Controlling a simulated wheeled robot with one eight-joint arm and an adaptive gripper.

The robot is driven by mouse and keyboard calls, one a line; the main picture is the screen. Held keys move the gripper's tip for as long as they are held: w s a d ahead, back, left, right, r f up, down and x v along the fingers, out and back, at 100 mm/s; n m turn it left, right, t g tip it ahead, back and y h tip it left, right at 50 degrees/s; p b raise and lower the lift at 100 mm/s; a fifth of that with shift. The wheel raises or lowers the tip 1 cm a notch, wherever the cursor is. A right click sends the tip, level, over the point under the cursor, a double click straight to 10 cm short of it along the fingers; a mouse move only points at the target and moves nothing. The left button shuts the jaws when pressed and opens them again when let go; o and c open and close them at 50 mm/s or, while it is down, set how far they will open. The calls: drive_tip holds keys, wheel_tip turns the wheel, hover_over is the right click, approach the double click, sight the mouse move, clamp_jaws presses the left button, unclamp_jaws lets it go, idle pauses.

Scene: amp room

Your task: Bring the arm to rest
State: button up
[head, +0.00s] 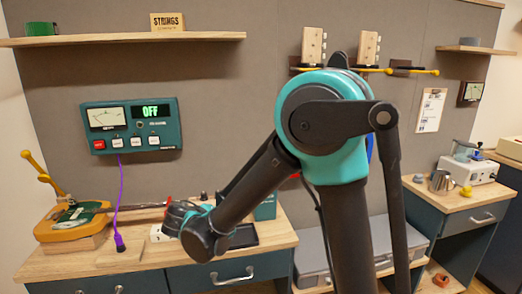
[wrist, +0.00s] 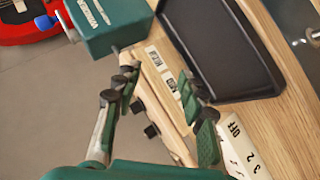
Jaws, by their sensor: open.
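My arm reaches out over the left workbench (head: 140,255), bent at a large teal joint in the middle of the head view. My gripper (wrist: 160,88) is open in the wrist view, its two dark green and black fingers apart. No object is clamped between them. A wooden strip with black knobs (wrist: 152,130) and small white labels shows in the gap between and below the fingers. In the head view my gripper (head: 172,216) is low over the bench and partly hidden by my own wrist.
A white block marked Off, 1, 2, 3 (wrist: 240,150) lies close by the right finger. A black tray (wrist: 225,50) and a green box (wrist: 105,22) are near. A purple cable (head: 118,205) hangs from the wall meter (head: 133,126).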

drive_tip(key=d, duration=0.3)
drive_tip(key=d+f+m+g, duration=0.1)
drive_tip(key=d, duration=0.2)
drive_tip(key=d+g, duration=0.1)
drive_tip(key=d, duration=0.3)
drive_tip(key=shift+w+f+h, duration=0.2)
drive_tip(key=shift+f+h, duration=0.05)
drive_tip(key=shift+h, duration=0.05)
drive_tip(key=s+d+f+m+g+y, duration=0.15)
drive_tip(key=s+d, duration=0.25)
drive_tip(key=d, duration=0.5)
drive_tip(key=s+d+f+m+g+y, duration=0.1)
drive_tip(key=s+d+f+m+g, duration=0.25)
drive_tip(key=d, duration=0.55)
drive_tip(key=s+d+f+m+y, duration=0.2)
drive_tip(key=s+d, duration=0.2)
drive_tip(key=s, duration=0.5)
drive_tip(key=shift+d+f+t, duration=0.3)
drive_tip(key=shift+d+f, duration=0.05)
